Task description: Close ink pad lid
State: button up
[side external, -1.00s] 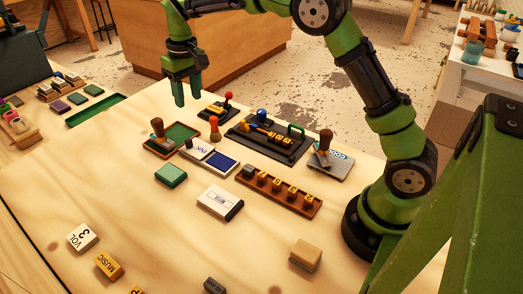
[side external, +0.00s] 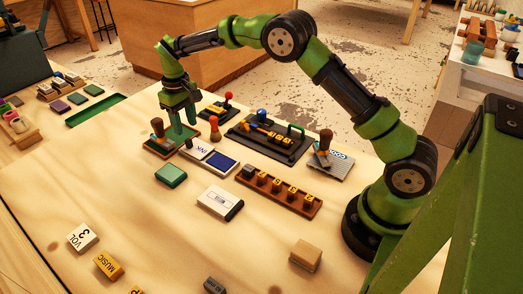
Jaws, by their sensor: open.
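The ink pad (side external: 221,162) lies open near the middle of the table. Its dark blue pad faces up, and its white lid (side external: 198,149), marked INK, lies folded back at its upper left. My gripper (side external: 184,121) is open and points down, with its fingertips just above and behind the lid, near the green tray with a stamp. Nothing shows between the fingers. I cannot tell whether a fingertip touches anything there.
A stamp with a wooden handle (side external: 157,129) stands on a green tray (side external: 160,149) left of the lid. An orange-handled stamp (side external: 214,128) stands just behind the pad. A black tool tray (side external: 295,150) lies to the right. A green block (side external: 171,175) and a white box (side external: 220,202) lie in front.

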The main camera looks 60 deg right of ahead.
aim_at(188, 140)
notch_tip(188, 140, down, 6)
jog(key=shift+r, duration=0.1)
jog(key=shift+c, duration=0.4)
grip_shut()
